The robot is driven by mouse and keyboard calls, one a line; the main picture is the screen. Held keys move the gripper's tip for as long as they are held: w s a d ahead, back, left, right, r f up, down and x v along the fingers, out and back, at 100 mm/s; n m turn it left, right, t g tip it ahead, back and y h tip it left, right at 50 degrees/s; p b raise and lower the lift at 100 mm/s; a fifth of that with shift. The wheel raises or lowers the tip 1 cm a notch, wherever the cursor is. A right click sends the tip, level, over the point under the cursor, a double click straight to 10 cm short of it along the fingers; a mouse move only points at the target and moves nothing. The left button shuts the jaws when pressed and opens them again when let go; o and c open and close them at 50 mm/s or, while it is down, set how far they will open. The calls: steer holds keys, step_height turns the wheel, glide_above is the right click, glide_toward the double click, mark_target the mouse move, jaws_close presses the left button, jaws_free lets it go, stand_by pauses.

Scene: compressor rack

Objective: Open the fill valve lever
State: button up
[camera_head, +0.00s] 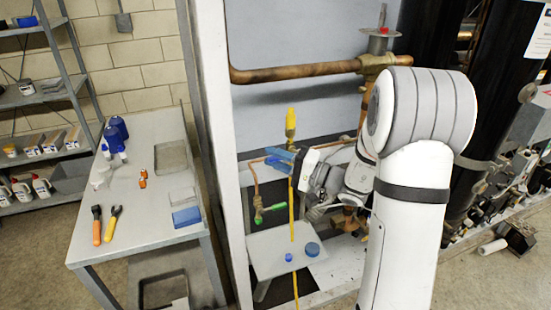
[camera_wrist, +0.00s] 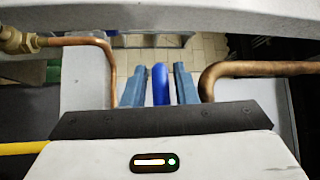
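My gripper (camera_head: 276,158) reaches left into the rack in the head view. In the wrist view its two blue-grey fingers (camera_wrist: 162,85) are open, with a bright blue bar-like lever (camera_wrist: 160,84) between them. A narrow gap shows on each side of the lever, so the fingers do not appear to grip it. A green lever (camera_head: 272,208) sits on a valve at the end of a copper pipe, below my gripper. No label shows which lever is the fill valve's. My fingers and wrist partly hide the blue lever in the head view.
Copper pipes (camera_wrist: 258,68) run close on both sides of my fingers. A yellow upright line (camera_head: 292,212) passes by my gripper. A white rack post (camera_head: 222,150) stands left of it. A small stand (camera_head: 268,262) is below. A workbench (camera_head: 150,215) with tools is further left.

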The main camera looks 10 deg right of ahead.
jaws_close()
steer(key=shift+f, duration=0.1)
stand_by(0.3)
